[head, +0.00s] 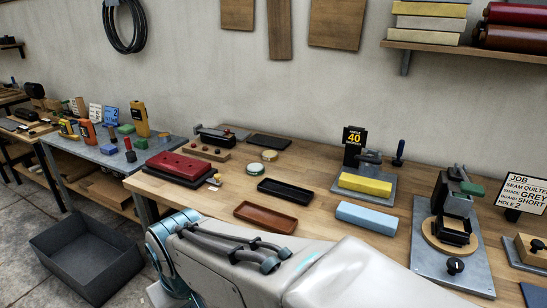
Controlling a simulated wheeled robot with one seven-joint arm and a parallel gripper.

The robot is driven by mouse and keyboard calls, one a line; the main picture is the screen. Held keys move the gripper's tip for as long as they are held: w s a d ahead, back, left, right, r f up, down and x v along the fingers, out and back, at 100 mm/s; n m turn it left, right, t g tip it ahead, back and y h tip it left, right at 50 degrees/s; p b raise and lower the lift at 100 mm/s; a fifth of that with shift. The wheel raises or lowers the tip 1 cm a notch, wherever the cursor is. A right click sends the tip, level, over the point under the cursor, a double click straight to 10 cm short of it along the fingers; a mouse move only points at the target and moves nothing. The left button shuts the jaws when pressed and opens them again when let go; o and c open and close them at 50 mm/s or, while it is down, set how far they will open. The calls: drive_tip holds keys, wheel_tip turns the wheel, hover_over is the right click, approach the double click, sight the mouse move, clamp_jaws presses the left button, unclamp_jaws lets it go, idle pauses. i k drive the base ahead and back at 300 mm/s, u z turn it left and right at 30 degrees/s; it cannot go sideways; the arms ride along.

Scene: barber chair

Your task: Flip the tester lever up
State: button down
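I cannot tell for certain which device is the tester. Further back, a smaller fixture (370,158) holds a yellow block, beside an upright dark handle (399,150). My gripper is not in view; only a white arm link of mine fills the bottom middle and hides the bench's front edge.
A yellow block (364,185), a light blue block (366,217), a black tray (285,190), a brown tray (265,217) and a red block (181,165) lie on the bench. A dark bin (87,258) is on the floor.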

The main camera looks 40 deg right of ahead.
sight(368, 160)
drive_tip(key=z, duration=0.05)
drive_tip(key=i, duration=0.75)
drive_tip(key=z, duration=0.95)
drive_tip(key=i, duration=0.55)
drive_tip(key=z, duration=0.75)
